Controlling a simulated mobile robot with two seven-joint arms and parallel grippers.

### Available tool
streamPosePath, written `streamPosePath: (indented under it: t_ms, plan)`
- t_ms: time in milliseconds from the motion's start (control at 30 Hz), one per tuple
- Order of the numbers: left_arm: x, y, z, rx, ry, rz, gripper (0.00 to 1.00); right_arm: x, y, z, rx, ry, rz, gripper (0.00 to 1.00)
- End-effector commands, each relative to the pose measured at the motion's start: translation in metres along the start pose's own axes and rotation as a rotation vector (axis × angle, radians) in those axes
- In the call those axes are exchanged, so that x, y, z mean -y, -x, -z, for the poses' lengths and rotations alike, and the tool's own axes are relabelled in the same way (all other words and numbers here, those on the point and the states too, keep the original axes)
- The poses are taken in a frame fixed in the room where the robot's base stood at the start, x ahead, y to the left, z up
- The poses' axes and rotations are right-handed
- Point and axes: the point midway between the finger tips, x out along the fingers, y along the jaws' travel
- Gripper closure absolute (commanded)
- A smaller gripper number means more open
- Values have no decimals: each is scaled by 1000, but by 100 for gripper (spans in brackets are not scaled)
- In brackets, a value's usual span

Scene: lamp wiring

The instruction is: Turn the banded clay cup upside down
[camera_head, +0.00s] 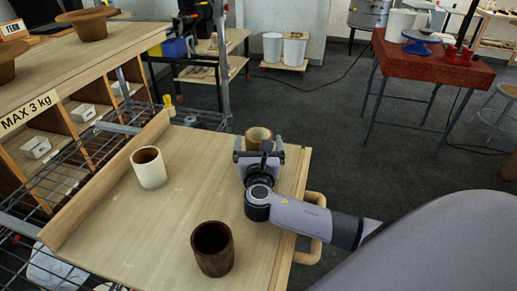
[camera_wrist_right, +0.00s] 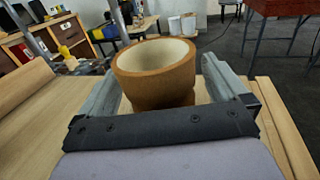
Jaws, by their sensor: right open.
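A tan-brown clay cup (camera_head: 258,133) with a pale inside stands upright near the far right of the wooden board. In the right wrist view this cup (camera_wrist_right: 155,80) shows a lighter upper part and a darker lower part; it seems to be the banded one. My right gripper (camera_head: 258,149) is open at the cup's near side. In the right wrist view the fingers of the gripper (camera_wrist_right: 160,78) flank the cup, with a gap visible on the left; contact on the right is unclear. The cup's base is partly hidden. My left gripper is not in view.
A cream cup (camera_head: 149,172) stands upright at the left of the wooden board (camera_head: 185,205), and a dark brown cup (camera_head: 212,252) at its near side. A raised wooden edge (camera_head: 105,185) runs along the left. The board's middle is clear.

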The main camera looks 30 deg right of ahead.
Motion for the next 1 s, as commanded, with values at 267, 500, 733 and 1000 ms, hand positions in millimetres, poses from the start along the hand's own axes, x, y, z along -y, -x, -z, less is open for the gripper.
streamPosePath:
  t_ms: [267,500,733,1000]
  plan:
    - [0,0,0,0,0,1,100,0,0,0,0,0,0,39]
    - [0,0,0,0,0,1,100,0,0,-1,2,-1,-1,67]
    - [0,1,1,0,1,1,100,0,0,-8,3,-2,-1,67]
    - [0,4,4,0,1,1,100,0,0,-50,7,-7,0,67]
